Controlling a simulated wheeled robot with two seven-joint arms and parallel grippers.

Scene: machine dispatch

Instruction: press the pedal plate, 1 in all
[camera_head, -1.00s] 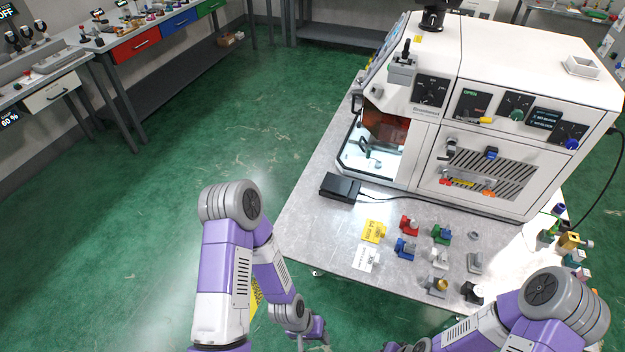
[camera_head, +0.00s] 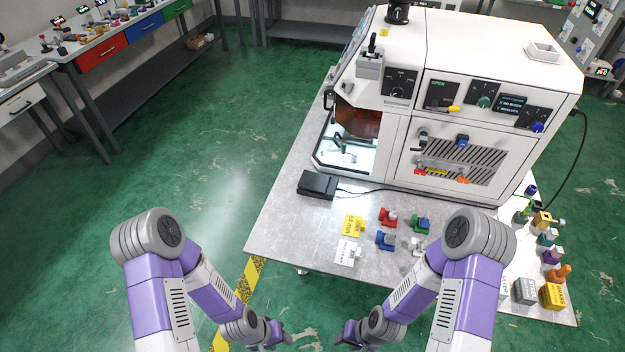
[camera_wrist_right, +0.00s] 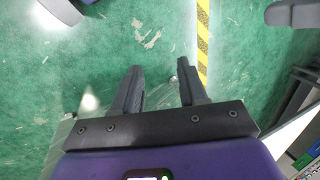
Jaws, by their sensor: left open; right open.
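The black pedal (camera_head: 318,184) lies on the grey table top (camera_head: 290,219), in front of the machine's open lit chamber, with a cable running right from it. My left gripper (camera_head: 284,337) is low in front of the table's near edge, well apart from the pedal. My right gripper (camera_head: 345,335) is also low, a little to the right of the left one, and apart from the pedal. In the right wrist view the right gripper (camera_wrist_right: 160,85) is open and empty over the green floor.
The white machine (camera_head: 460,60) fills the back of the table. Several coloured fixtures, among them a red one (camera_head: 388,217) and a blue one (camera_head: 385,240), stand right of the pedal. A yellow-black floor stripe (camera_head: 243,283) runs beside the table. The table is bare left of the pedal.

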